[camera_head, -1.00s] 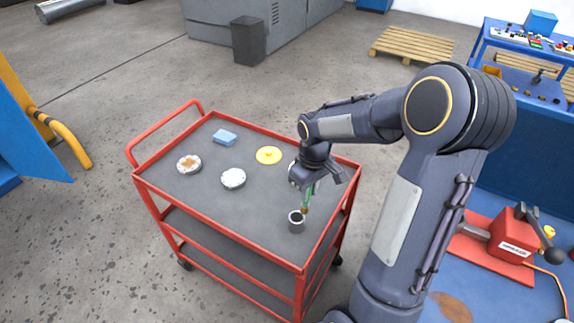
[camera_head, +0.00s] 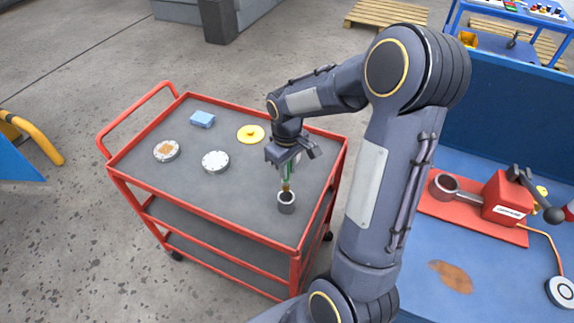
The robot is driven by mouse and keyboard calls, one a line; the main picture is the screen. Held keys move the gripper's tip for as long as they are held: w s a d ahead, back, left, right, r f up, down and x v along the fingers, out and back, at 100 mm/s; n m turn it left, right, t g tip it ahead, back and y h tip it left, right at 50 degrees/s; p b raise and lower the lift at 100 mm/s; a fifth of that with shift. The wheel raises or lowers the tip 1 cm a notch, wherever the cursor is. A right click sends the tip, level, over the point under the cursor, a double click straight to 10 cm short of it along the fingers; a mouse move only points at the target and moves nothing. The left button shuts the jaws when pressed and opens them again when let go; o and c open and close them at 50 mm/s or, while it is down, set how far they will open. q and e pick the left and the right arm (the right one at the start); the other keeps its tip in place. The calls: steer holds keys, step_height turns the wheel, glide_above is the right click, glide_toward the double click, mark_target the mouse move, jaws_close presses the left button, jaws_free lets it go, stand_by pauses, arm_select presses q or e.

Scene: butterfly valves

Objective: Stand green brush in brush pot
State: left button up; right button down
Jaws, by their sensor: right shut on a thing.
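The green brush (camera_head: 287,173) hangs nearly upright below my right gripper (camera_head: 288,161), which is shut on it. Its brown end points down. The brush pot (camera_head: 287,204), a small grey cup, stands upright on the cart's top near its front right side. The brush's lower end shows right at the pot's mouth; I cannot tell whether it is just above the rim or slightly inside. My gripper partly hides the brush's upper end. My left gripper is not in view.
The red cart (camera_head: 240,226) has a grey top. A yellow disc (camera_head: 251,134), a white round part (camera_head: 215,162), a round part with a brown centre (camera_head: 166,151) and a blue block (camera_head: 202,119) lie left of the pot. A blue bench (camera_head: 400,275) stands at right.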

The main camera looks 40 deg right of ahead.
mark_target(287, 181)
steer(key=shift+f+b, duration=2.6)
steer(key=shift+f, duration=1)
steer(key=c, duration=1.2)
jaws_free()
steer(key=shift+c, duration=0.2)
step_height(287, 181, up, 8)
steer(key=shift+f, duration=0.25)
steer(key=shift+r, duration=0.2)
